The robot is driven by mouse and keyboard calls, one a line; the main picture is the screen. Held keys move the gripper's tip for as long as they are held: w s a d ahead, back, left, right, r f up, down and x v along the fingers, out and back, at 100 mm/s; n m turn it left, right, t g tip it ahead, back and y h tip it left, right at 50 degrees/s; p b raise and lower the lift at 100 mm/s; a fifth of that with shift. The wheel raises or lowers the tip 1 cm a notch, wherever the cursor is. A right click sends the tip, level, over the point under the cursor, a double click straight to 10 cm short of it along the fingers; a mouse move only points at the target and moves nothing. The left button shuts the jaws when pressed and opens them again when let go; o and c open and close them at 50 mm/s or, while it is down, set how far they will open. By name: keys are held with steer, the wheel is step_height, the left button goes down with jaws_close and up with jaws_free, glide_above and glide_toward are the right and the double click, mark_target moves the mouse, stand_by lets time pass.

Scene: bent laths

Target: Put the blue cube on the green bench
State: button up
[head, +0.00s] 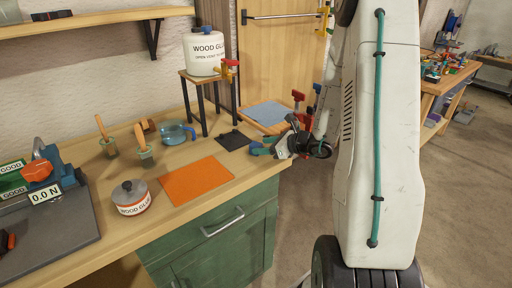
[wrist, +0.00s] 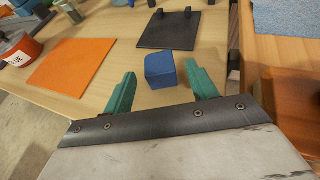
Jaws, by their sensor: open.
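The blue cube (wrist: 160,68) rests on the wooden top of the green bench, near its edge, in the wrist view. My gripper (wrist: 162,76) is open, with one green finger on each side of the cube and a gap showing on both sides. In the head view my gripper (head: 262,148) is low over the right end of the green bench (head: 236,237), which has a wooden top and green cabinet front. I cannot clearly make out the cube there beside the fingers.
An orange mat (head: 197,181) and a black mat (head: 235,140) lie on the bench top. A blue sheet (head: 268,112) lies on another surface beyond.

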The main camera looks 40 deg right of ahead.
steer(key=v, duration=0.7)
steer(key=s+a+r+n+g+y, duration=0.1)
steer(key=s+a+r+n+g, duration=0.15)
steer(key=a+r+n, duration=0.35)
steer(key=s+a+r+n+g+y, duration=0.1)
steer(key=s+a+n+g+y, duration=0.2)
steer(key=a, duration=0.5)
steer(key=s+a+r+n+g, duration=0.2)
steer(key=a+r+n+g, duration=0.15)
steer(key=a+n, duration=0.35)
steer(key=s+a+r+n+g+h, duration=0.1)
steer(key=s+r+n+h, duration=0.2)
steer(key=s+n, duration=0.4)
steer(key=s+a+r+n+h, duration=0.1)
steer(key=s+r+n+h, duration=0.2)
steer(key=s+n+h, duration=0.3)
steer(key=shift+s+n+g, duration=0.4)
steer(key=shift+s+n, duration=0.7)
steer(key=shift+s, duration=0.85)
steer(key=shift+a+r, duration=0.1)
